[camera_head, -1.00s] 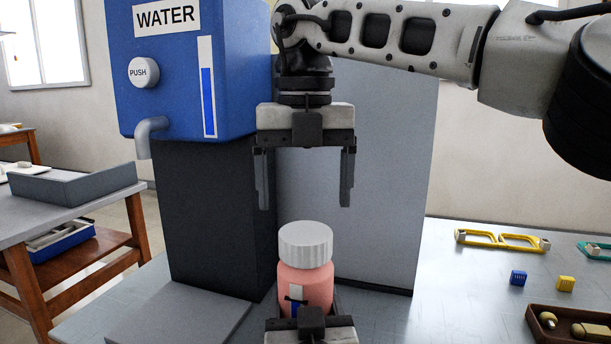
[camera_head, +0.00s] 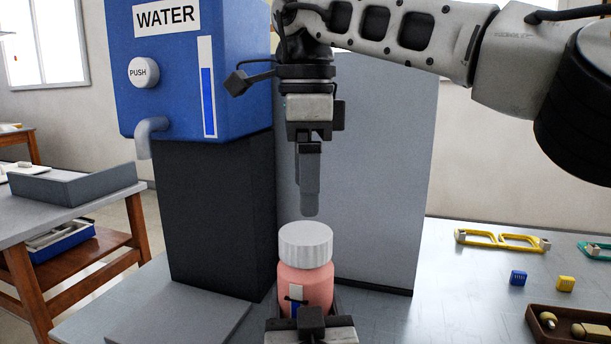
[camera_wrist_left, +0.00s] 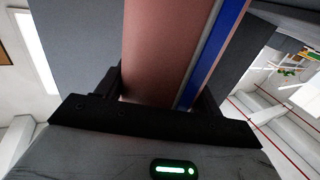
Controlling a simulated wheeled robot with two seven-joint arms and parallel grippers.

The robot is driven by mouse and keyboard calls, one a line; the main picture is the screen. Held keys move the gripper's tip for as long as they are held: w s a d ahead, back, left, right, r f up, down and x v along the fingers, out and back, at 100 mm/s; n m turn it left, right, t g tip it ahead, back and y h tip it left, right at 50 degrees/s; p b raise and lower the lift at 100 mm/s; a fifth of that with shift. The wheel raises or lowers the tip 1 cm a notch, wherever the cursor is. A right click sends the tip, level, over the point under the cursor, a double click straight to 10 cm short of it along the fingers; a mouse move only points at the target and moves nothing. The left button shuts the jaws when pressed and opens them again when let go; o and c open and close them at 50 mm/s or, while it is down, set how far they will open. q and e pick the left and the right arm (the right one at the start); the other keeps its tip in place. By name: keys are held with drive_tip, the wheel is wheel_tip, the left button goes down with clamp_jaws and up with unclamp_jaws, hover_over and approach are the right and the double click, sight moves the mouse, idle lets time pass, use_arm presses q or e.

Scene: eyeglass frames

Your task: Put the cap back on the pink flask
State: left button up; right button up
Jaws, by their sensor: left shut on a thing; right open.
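The pink flask (camera_head: 305,284) stands upright at the lower middle of the head view. Its white ribbed cap (camera_head: 306,245) sits on its top; whether it is screwed tight cannot be told. My left gripper (camera_head: 311,322) is shut around the flask's lower body. The left wrist view shows the flask's pink side (camera_wrist_left: 165,50) with a blue and white stripe between the fingers. My right gripper (camera_head: 308,213) is open and empty, pointing down just above the cap, apart from it. It is seen edge-on, so one finger hides the other.
A blue water dispenser (camera_head: 185,75) with a spout stands on a dark block (camera_head: 215,215) at left. A grey panel (camera_head: 380,170) rises behind the flask. Yellow frames (camera_head: 500,240), small cubes and a brown tray (camera_head: 570,322) lie at right.

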sight(306, 232)
drive_tip(key=shift+f, duration=4.05)
drive_tip(key=c, duration=1)
drive_tip(key=m, duration=0.5)
drive_tip(key=shift+m, duration=0.3)
drive_tip(key=m, duration=0.3)
drive_tip(key=o, duration=1.1)
drive_tip(key=shift+o, duration=0.2)
wheel_tip(306, 232, up, 12)
